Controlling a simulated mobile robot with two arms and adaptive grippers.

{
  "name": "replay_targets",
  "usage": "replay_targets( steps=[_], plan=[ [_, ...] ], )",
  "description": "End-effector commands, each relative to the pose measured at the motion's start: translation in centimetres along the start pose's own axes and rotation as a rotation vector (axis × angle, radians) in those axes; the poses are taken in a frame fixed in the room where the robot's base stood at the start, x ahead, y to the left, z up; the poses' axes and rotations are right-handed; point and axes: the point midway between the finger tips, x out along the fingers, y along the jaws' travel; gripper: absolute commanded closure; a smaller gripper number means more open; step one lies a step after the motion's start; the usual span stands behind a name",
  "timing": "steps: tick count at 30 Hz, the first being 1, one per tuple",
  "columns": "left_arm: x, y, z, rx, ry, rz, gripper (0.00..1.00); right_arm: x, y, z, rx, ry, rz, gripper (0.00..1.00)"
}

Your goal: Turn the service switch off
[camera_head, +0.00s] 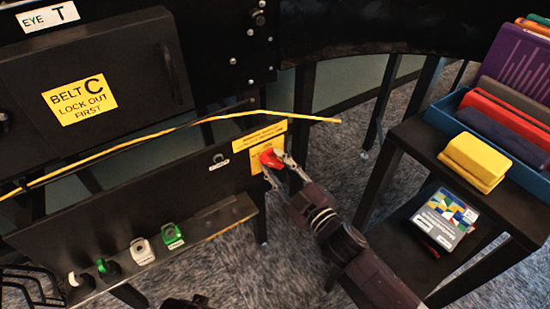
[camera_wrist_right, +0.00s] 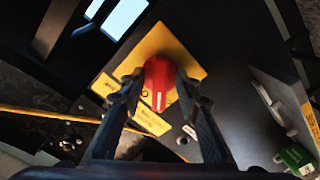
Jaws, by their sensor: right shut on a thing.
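The service switch is a red rotary knob (camera_head: 270,158) on a yellow plate (camera_head: 261,165) on the dark panel. It also shows in the right wrist view as a red knob (camera_wrist_right: 159,84) with a white mark, on the yellow plate (camera_wrist_right: 187,62). My right gripper (camera_head: 274,166) is shut on the knob, one finger on each side. The fingers (camera_wrist_right: 158,92) also flank it in the right wrist view. The lettering on the plate is too small to read.
A dark stand (camera_head: 413,139) at right holds a yellow block (camera_head: 474,162) and a blue bin (camera_head: 447,108).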

Motion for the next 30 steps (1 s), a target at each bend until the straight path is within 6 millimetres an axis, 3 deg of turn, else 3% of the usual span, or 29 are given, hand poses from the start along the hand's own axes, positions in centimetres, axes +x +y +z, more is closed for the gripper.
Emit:
replay_targets(
  steps=[1,8,18,27,28,30],
  plan=[
    [0.2,0.0,0.2,0.000,-0.005,0.001,0.60,0.6,1.0,-0.8,-0.043,0.013,0.016,1.00],
    [1.1,0.1,0.8,0.001,-0.011,0.001,0.60,0.6,1.0,-0.8,-0.289,0.011,0.017,1.00],
    [2.5,0.0,1.2,0.003,-0.011,0.000,0.60,0.6,1.0,-0.7,-0.872,0.005,0.020,1.00],
    [2.9,0.1,1.5,0.003,-0.015,0.002,0.60,0.6,0.9,-0.7,-0.962,0.003,0.020,1.00],
    [2.9,0.1,1.5,0.003,-0.016,0.002,0.60,0.6,0.9,-0.7,-0.961,0.003,0.020,0.82],
    [2.9,0.2,1.6,0.003,-0.017,0.002,0.60,0.6,0.9,-0.7,-0.961,0.003,0.020,0.74]
  ],
)
